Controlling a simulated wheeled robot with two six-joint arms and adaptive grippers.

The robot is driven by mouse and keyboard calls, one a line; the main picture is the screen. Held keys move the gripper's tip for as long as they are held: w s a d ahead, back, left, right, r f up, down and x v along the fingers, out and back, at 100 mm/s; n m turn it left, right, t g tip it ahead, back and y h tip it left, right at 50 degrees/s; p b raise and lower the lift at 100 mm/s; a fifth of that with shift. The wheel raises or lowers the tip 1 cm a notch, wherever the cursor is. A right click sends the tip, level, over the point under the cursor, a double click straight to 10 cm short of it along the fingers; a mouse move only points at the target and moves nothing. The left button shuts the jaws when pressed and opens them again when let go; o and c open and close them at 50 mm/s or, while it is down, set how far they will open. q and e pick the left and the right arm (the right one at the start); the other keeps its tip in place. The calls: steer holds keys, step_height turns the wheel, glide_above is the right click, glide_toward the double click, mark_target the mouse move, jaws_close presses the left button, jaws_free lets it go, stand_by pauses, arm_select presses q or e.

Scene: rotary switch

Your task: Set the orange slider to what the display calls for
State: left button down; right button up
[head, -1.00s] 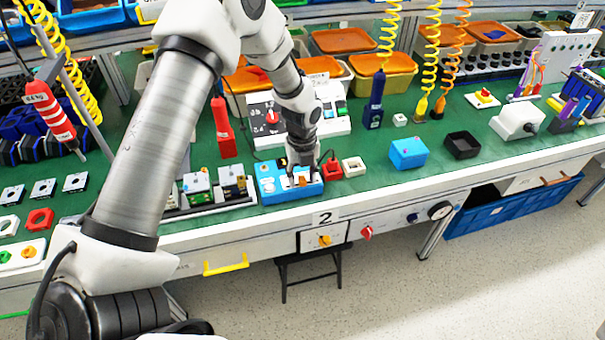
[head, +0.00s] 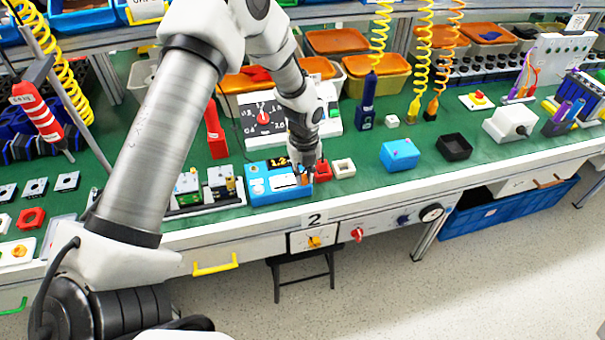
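The blue box (head: 259,191) stands near the table's front edge, left of the middle in the head view. A dark display (head: 279,163) with yellow digits sits on its back part; they look like 1.2, but are too small to be sure. A pale slider panel (head: 283,182) is on its front part. My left gripper (head: 304,176) points down over the right end of this panel. An orange spot, seemingly the slider, shows at its fingertips. The fingers are too small and dark to tell whether they grip it. My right gripper is not in view.
A red block (head: 322,171) and a white square holder (head: 343,168) stand just right of the blue box. A panel with a red dial (head: 263,117) is behind it. A green board fixture (head: 188,187) is to its left. Bare green table (head: 362,150) lies farther right.

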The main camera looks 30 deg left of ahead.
arm_select(q)
steer(key=c, duration=1.1)
jaws_free()
steer(key=shift+w+r, duration=0.1)
steer(key=shift+w, duration=0.15)
steer(key=shift+w+d, duration=0.2)
steer(key=shift+d, duration=0.05)
steer(key=shift+s+a, duration=0.15)
step_height(320, 180, up, 12)
steer(key=shift+f, duration=0.1)
